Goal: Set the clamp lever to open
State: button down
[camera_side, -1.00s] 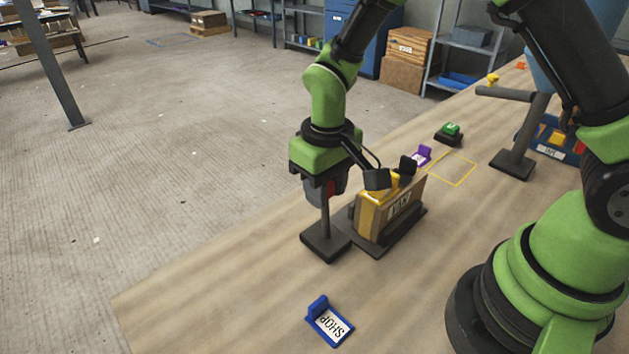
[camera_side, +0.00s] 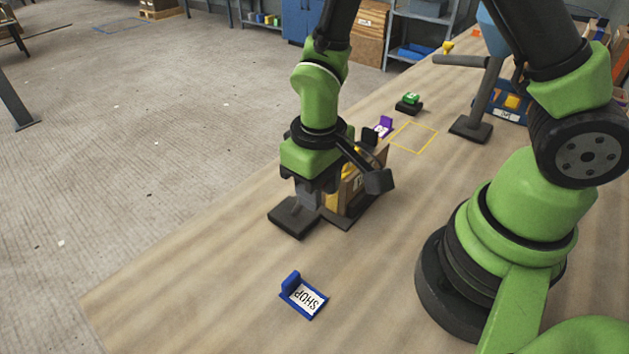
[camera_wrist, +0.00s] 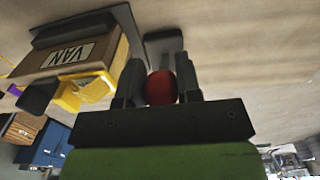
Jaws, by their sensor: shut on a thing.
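The clamp lever's dark base plate (camera_side: 289,218) stands on the wooden bench, left of the brown box. In the wrist view the lever's red knob (camera_wrist: 160,89) sits between the two dark fingers of my gripper (camera_wrist: 159,76). My gripper (camera_side: 309,196) is shut on this knob, low over the base in the side view. There the knob and most of the lever are hidden by my gripper, so the lever's exact tilt is hard to tell. The base plate also shows in the wrist view (camera_wrist: 165,45) beyond the fingers.
The brown box labelled VAN (camera_wrist: 85,52), with a yellow clamp part (camera_wrist: 85,92), is close beside my gripper. A green button (camera_side: 410,100), purple sign (camera_side: 384,127) and grey stand (camera_side: 470,128) are farther back. The front bench is mostly clear.

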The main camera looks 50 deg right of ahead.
jog(key=shift+s+f, duration=0.1)
jog(key=shift+s, duration=0.05)
jog(key=c, duration=0.8)
grip_release()
jog(key=shift+r, duration=0.5)
notch_tip(320, 180, up, 9)
jog(key=shift+r, duration=0.1)
jog(key=s+d+r+m+t+y, duration=0.2)
jog(key=s+d+r+m+t, duration=0.2)
jog(key=s+r+t, duration=0.3)
jog(key=v, duration=0.6)
jog(key=shift+w+a+r, duration=0.25)
jog(key=shift+w+a, duration=0.05)
jog(key=shift+a, duration=0.05)
